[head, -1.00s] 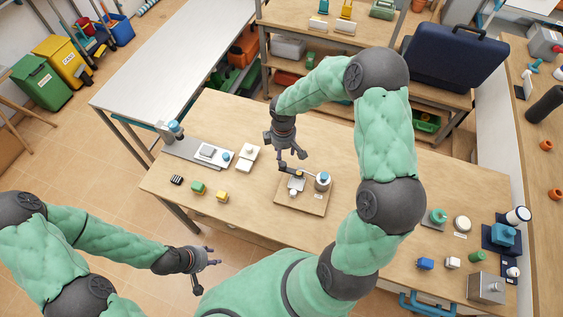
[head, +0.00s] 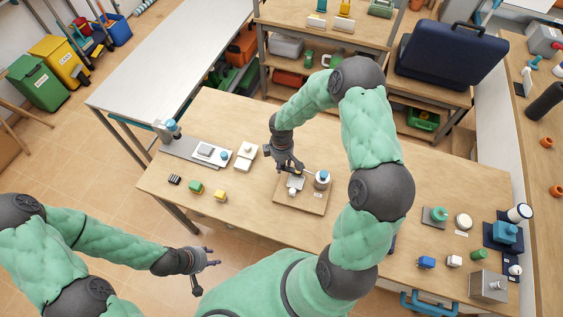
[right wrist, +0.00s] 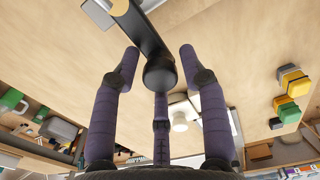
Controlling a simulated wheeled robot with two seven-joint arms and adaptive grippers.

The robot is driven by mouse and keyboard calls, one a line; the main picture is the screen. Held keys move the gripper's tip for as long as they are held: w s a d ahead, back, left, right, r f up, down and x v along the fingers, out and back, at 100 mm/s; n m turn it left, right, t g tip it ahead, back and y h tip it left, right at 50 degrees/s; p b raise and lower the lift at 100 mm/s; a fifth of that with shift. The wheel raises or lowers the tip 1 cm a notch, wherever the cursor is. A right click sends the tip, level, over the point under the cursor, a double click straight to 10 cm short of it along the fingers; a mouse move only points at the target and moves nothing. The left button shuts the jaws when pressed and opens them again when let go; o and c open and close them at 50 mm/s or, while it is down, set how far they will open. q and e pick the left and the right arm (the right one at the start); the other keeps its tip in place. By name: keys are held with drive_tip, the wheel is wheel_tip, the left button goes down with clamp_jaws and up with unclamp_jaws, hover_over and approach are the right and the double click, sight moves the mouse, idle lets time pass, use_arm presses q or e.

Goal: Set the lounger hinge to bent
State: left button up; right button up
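A wooden board (head: 309,205) near the table's middle carries a small white-grey fitting (head: 296,184) and a white cylinder with a blue top (head: 322,179). I take this to be the lounger hinge; I cannot read a label. In the right wrist view, a dark arm (right wrist: 147,35) ends in a round black knob (right wrist: 160,73). My right gripper (head: 289,169) is over the board's far left part, its fingers (right wrist: 160,70) spread on both sides of the knob, with gaps showing. The hinge's exact angle is hidden. My left gripper (head: 208,269) is open and empty, off the table's front edge.
Left of the board are a grey plate (head: 185,147), pale blocks (head: 245,155), a green block (head: 195,188) and a yellow block (head: 220,196). A metal box (head: 488,287) and several small items stand at the right. The tabletop right of the board is partly behind my right arm.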

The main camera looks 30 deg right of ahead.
clamp_jaws()
drive_tip(key=shift+s+a, duration=0.1)
drive_tip(key=n, duration=0.1)
drive_tip(key=s+a+n, duration=0.1)
drive_tip(key=n, duration=0.1)
drive_tip(key=shift+s+a+n+p, duration=0.1)
drive_tip(key=shift+s+n+p, duration=0.2)
drive_tip(key=shift+p, duration=0.05)
drive_tip(key=n, duration=0.1)
drive_tip(key=s+n, duration=0.1)
drive_tip(key=shift+s+a+n+p, duration=0.2)
drive_tip(key=shift+a+n+p, duration=0.1)
drive_tip(key=shift+n, duration=0.1)
drive_tip(key=s+n, duration=0.1)
drive_tip(key=n, duration=0.1)
drive_tip(key=s+n+p, duration=0.1)
drive_tip(key=n, duration=0.1)
drive_tip(key=shift+s, duration=0.25)
drive_tip(key=shift+s+d+n+p, duration=0.2)
drive_tip(key=shift+s+n, duration=0.35)
drive_tip(key=shift+n, duration=0.55)
drive_tip(key=shift+s+d+n+p, duration=0.1)
drive_tip(key=shift+s+n+p, duration=0.3)
drive_tip(key=shift+n, duration=0.7)
drive_tip(key=shift+s, duration=0.15)
